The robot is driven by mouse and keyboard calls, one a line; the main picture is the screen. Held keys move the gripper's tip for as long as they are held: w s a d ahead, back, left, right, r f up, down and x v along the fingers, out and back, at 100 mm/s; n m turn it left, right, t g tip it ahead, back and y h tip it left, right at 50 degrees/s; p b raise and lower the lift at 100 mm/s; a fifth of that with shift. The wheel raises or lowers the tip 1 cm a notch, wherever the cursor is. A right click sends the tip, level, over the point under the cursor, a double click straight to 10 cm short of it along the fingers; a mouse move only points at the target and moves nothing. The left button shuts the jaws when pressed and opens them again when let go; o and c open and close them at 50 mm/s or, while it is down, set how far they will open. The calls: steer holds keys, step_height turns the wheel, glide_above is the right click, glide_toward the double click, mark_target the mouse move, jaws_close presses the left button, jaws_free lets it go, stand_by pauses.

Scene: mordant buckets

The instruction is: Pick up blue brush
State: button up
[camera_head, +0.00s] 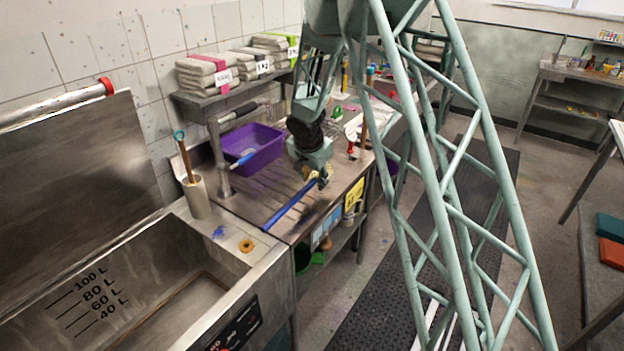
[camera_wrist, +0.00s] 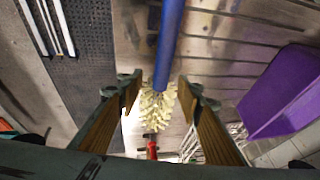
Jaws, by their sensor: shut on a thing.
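The blue brush has a long blue handle (camera_head: 292,204) and cream bristles. In the head view it slants over the front part of the metal drainboard, its lower end pointing toward the sink. My gripper (camera_head: 324,178) is at the brush's upper right end. In the wrist view, the cream bristle head (camera_wrist: 157,104) lies between the two wood-toned fingers of my gripper (camera_wrist: 160,88), and the blue handle (camera_wrist: 169,40) runs away from me. My gripper is shut on the brush. I cannot tell whether the handle touches the drainboard.
A purple tub (camera_head: 262,152) stands behind the brush against the wall. A deep sink (camera_head: 130,310) lies front left. Folded cloths (camera_head: 205,75) sit on a shelf above.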

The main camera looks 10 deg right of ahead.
steer(key=shift+s+r+b, duration=0.1)
steer(key=shift+s+b, duration=0.4)
steer(key=shift+s, duration=0.75)
steer(key=o, duration=0.3)
steer(key=shift+c, duration=0.6)
steer(key=shift+s+r, duration=0.1)
